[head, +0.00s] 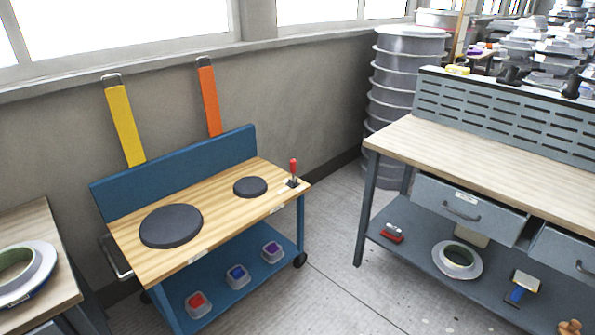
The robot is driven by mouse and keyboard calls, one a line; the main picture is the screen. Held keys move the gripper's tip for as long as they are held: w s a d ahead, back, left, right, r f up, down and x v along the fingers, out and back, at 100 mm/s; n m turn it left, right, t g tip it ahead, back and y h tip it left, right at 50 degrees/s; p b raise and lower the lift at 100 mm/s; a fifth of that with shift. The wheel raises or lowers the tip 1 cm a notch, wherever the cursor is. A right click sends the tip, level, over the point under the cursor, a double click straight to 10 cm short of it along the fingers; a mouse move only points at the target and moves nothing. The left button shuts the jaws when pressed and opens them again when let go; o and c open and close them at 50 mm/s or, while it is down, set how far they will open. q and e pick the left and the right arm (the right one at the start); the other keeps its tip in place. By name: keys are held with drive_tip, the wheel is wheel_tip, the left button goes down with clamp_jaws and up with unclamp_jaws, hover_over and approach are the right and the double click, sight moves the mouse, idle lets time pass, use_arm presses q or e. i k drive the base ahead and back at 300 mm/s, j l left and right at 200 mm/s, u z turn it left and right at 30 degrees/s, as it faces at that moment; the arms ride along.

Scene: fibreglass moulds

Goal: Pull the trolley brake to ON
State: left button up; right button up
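The trolley (190,243) is blue with a wooden top and a blue back panel, and stands against the grey wall at the left. The brake lever (293,168) has a red knob and stands on a small dark base at the right end of the trolley top, near the corner. It looks close to upright; its ON or OFF marking is too small to read. A small pale label lies beside its base. Neither of my grippers shows in the head view.
Two dark round discs (171,226) lie on the trolley top. Several small tubs sit on its lower shelf. A workbench (480,150) with drawers stands to the right, and another bench (30,235) at the left edge. Floor (330,265) between trolley and workbench is clear.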

sight(293, 162)
drive_tip(key=i+z, duration=0.1)
drive_tip(key=i, duration=0.35)
drive_tip(key=i+z, duration=0.15)
drive_tip(key=i, duration=0.35)
drive_tip(key=i+j+z, duration=0.1)
drive_tip(key=i, duration=0.35)
drive_tip(key=i+j+z, duration=0.15)
drive_tip(key=i, duration=0.3)
drive_tip(key=i+j+z, duration=0.1)
drive_tip(key=i, duration=0.4)
drive_tip(key=i+j+z, duration=0.15)
drive_tip(key=i, duration=0.25)
drive_tip(key=i+j, duration=0.05)
drive_tip(key=j, duration=0.05)
